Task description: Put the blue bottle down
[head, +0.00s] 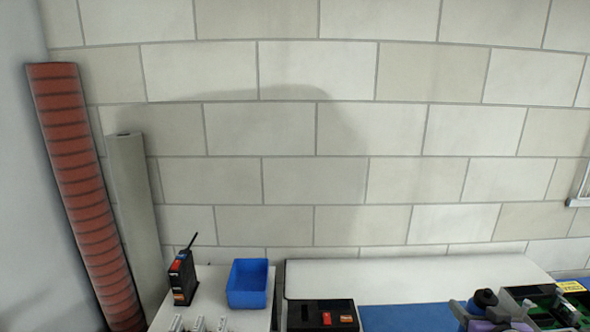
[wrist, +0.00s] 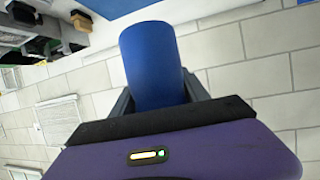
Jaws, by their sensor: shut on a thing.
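The blue bottle (wrist: 152,62) fills the middle of the wrist view as a smooth, plain blue cylinder. My gripper (wrist: 160,95) is shut on it, with one dark finger on each side. The bottle's near end is hidden behind the purple gripper body. In the wrist view nothing is seen touching the bottle except the gripper. In the head view, purple and dark parts that look like my arm show at the lower right edge.
In the head view a blue bin (head: 248,284) and a black handheld device (head: 182,278) stand on a white surface. A black box with red parts (head: 322,315) is by a blue mat (head: 405,317). A green and black crate (head: 550,300) is at right. A pale wall stands behind.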

